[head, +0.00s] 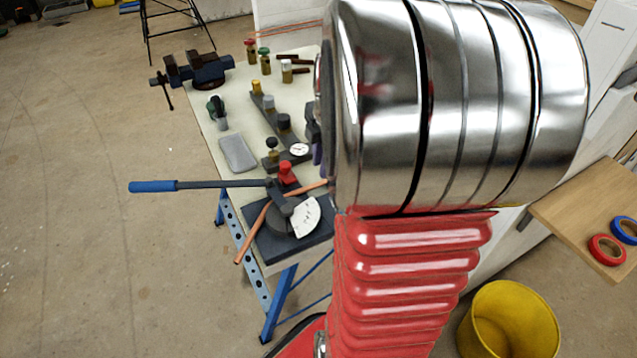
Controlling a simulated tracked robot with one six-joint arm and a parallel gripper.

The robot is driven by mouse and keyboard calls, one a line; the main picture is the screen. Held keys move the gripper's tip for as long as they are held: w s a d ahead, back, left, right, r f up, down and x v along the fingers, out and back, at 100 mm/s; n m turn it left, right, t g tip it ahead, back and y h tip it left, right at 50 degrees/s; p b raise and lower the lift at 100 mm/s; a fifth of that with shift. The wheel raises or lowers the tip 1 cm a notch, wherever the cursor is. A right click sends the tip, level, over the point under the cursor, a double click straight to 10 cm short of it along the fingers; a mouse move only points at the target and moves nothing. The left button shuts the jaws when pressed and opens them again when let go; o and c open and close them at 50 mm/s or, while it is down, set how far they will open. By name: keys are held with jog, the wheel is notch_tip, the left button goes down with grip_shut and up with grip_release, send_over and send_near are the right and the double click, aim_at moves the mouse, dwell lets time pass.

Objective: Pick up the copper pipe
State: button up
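A copper pipe (252,234) is at the near end of the workbench, in a bender with a blue-handled lever (153,187). One end points down and left past the bench edge. The pipe bends under the lever, and its other arm runs right until my arm hides it. A white dial (305,217) is on the bender. My own silver and red arm fills the centre and right of the head view. My gripper is not seen; the arm may hide it.
The pale bench top (222,129) holds a vise (200,70), a grey slab (237,153) and several valves and fittings. A yellow bucket (511,322) stands at the lower right. Tape rolls (607,249) lie on a wooden board (570,222). The floor at left is clear.

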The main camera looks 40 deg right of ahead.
aim_at(318, 183)
jog(key=shift+w+f, duration=0.15)
jog(key=shift+f, duration=0.6)
jog(key=shift+w+f, duration=0.25)
jog(key=shift+f, duration=1.05)
jog(key=shift+w+f, duration=0.2)
jog(key=shift+f, duration=1.1)
grip_shut()
